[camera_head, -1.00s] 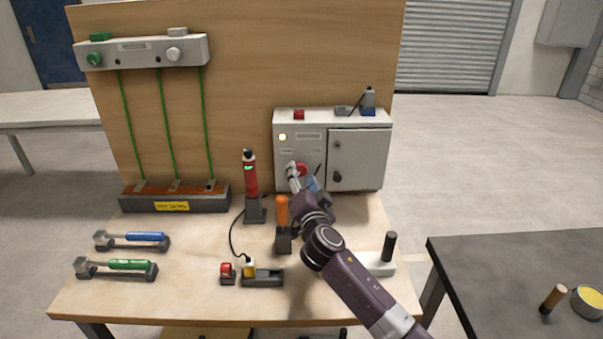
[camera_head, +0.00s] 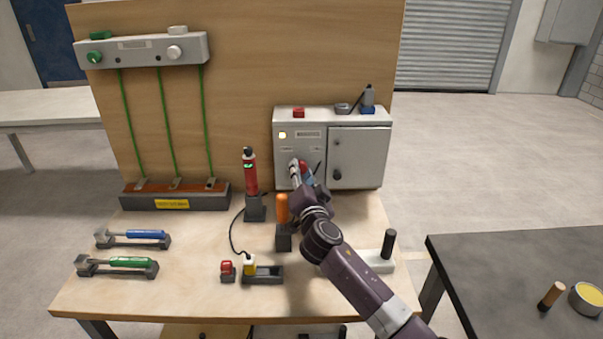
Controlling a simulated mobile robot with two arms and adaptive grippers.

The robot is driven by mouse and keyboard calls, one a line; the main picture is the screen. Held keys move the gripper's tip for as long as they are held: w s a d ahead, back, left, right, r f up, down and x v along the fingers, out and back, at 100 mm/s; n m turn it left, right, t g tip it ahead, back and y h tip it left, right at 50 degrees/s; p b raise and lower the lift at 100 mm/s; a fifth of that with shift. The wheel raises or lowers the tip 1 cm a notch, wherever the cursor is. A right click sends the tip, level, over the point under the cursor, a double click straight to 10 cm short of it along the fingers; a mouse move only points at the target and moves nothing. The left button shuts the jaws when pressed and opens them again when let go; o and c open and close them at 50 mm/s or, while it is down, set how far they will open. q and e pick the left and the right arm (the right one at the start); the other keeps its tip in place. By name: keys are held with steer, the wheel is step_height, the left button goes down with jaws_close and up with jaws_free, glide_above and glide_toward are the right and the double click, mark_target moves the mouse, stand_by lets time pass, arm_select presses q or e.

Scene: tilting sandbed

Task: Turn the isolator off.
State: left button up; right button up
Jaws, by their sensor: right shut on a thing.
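My right gripper (camera_head: 299,171) is at the front of the cabinet, shut on the red handle. The handle's exact angle is hard to tell. My left gripper does not show.
A red tester (camera_head: 250,174) stands left of the cabinet and an orange-handled tool (camera_head: 282,208) stands close to my right arm. A red padlock (camera_head: 227,269) lies near the front. Blue (camera_head: 145,234) and green (camera_head: 131,261) tools lie at left.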

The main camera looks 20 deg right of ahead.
steer(key=n+p, duration=0.1)
steer(key=n, duration=0.3)
steer(key=shift+g, duration=0.3)
steer(key=n+p, duration=0.1)
steer(key=n, duration=0.2)
steer(key=shift+r, duration=0.15)
steer(key=shift+a+n+g+h+p, duration=0.1)
steer(key=shift+n+g+h+p, duration=0.25)
steer(key=shift+n, duration=1.05)
steer(key=shift+n+g+h+p, duration=0.15)
steer(key=shift+n+p, duration=0.25)
steer(key=shift+n, duration=1.3)
steer(key=o, duration=1.2)
steer(key=shift+c, duration=0.2)
